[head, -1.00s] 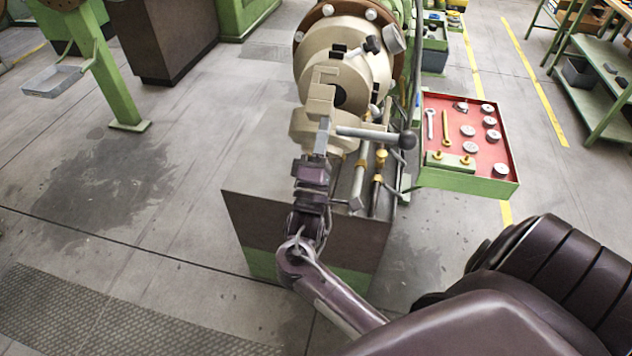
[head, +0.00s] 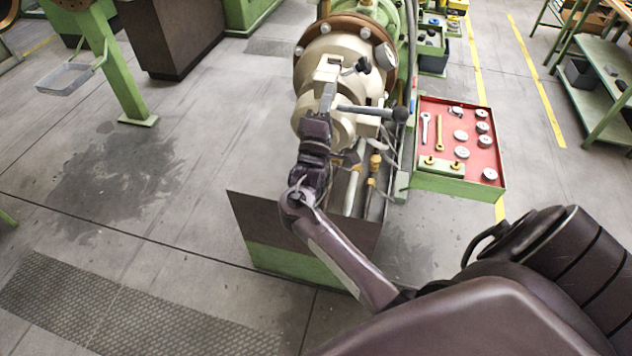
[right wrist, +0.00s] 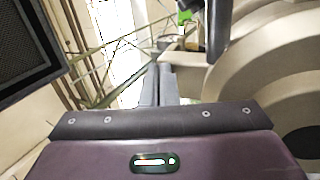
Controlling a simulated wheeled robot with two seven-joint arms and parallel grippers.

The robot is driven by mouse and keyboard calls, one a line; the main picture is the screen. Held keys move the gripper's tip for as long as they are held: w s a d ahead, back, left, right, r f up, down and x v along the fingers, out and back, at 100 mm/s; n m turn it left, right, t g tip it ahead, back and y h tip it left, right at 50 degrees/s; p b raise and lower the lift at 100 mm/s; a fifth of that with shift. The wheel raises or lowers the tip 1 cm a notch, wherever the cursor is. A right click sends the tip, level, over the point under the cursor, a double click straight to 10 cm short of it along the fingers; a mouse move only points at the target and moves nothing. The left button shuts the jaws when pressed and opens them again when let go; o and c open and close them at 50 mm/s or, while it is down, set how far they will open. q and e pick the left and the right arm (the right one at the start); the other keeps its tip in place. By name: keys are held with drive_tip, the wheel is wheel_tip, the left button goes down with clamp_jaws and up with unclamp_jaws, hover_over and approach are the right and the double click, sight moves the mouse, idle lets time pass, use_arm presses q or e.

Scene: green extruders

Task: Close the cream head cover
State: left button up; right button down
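The cream head cover (head: 345,122) is at the front of the cream extruder head, in the upper middle of the head view. It sits close against the round head body; any remaining gap is hidden by my gripper. A grey bar handle with a dark knob (head: 400,114) sticks out to the right. My right gripper (head: 326,98) is at the left front of the cover, its fingers against or very near it; contact is unclear. In the right wrist view the fingers (right wrist: 160,75) are together with nothing visible between them, and curved cream metal (right wrist: 270,70) fills the right. My left gripper is out of view.
A red-topped tray (head: 470,135) with tools and round parts stands just right of the head. A dark and green base box (head: 260,225) lies below my forearm. Open floor spreads to the left. Green shelving (head: 600,90) stands at far right.

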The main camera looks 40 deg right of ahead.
sight(331, 81)
drive_tip(key=shift+w+d+r, duration=0.3)
drive_tip(key=shift+d+r, duration=0.05)
drive_tip(key=shift+r, duration=0.1)
drive_tip(key=shift+w+d+r+g+y+p, duration=0.3)
drive_tip(key=shift+w+d+g+y+p, duration=0.15)
drive_tip(key=shift+w+d+p, duration=0.45)
drive_tip(key=shift+s+r, duration=0.15)
drive_tip(key=shift+s, duration=0.05)
